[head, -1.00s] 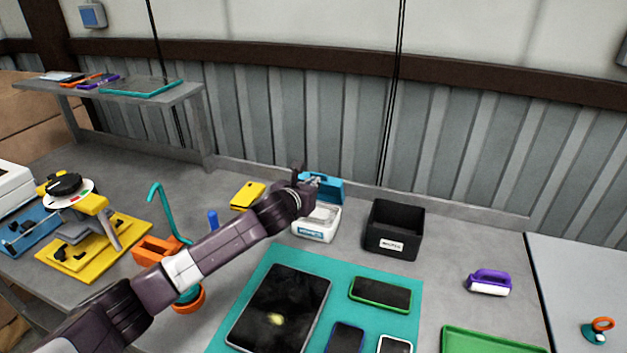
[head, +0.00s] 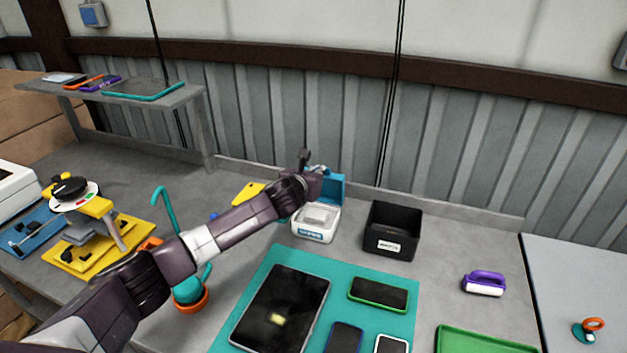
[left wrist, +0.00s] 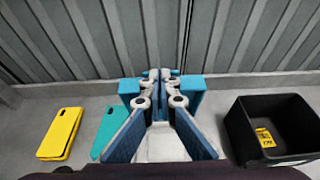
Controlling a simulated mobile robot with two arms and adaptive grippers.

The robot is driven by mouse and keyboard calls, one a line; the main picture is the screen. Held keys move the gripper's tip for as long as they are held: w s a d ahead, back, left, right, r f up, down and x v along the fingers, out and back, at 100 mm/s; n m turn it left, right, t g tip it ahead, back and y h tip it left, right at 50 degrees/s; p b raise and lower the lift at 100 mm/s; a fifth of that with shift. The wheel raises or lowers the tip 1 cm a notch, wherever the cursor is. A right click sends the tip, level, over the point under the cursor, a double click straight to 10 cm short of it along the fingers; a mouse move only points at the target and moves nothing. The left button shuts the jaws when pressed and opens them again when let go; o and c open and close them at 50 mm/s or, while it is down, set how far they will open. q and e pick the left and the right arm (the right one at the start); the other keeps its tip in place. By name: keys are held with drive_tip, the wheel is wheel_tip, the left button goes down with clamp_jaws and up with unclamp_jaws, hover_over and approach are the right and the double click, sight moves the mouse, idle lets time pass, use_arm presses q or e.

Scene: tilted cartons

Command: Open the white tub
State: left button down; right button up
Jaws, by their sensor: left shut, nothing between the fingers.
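The white tub (head: 317,224) stands near the back of the workbench, with a blue label on its front. Its blue lid (head: 334,186) stands raised at the tub's back edge, and pale contents show inside. My left gripper (head: 319,168) is shut and empty, over the tub at the raised lid and hiding part of it. In the left wrist view, the closed fingertips (left wrist: 160,74) are in front of the lid (left wrist: 190,84), which shows on both sides of them. The white tub (left wrist: 160,146) shows below, between the finger links. I cannot tell whether the fingertips touch the lid. My right gripper is out of view.
A black box (head: 392,230) stands just right of the tub. A yellow phone-like case (head: 246,194) lies to its left, partly behind my arm. A teal mat (head: 262,275) with devices lies in front. A ribbed wall rises behind the bench.

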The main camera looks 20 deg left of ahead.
use_arm(q)
drive_tip(key=w, duration=0.3)
drive_tip(key=shift+r+p, duration=0.3)
drive_tip(key=shift+r, duration=0.05)
drive_tip(key=shift+r+x, duration=0.1)
drive_tip(key=shift+x, duration=0.5)
drive_tip(key=shift+r+x, duration=0.15)
drive_tip(key=shift+x, duration=0.5)
drive_tip(key=shift+w+d, duration=0.1)
drive_tip(key=shift+w, duration=0.05)
drive_tip(key=shift+r, duration=0.15)
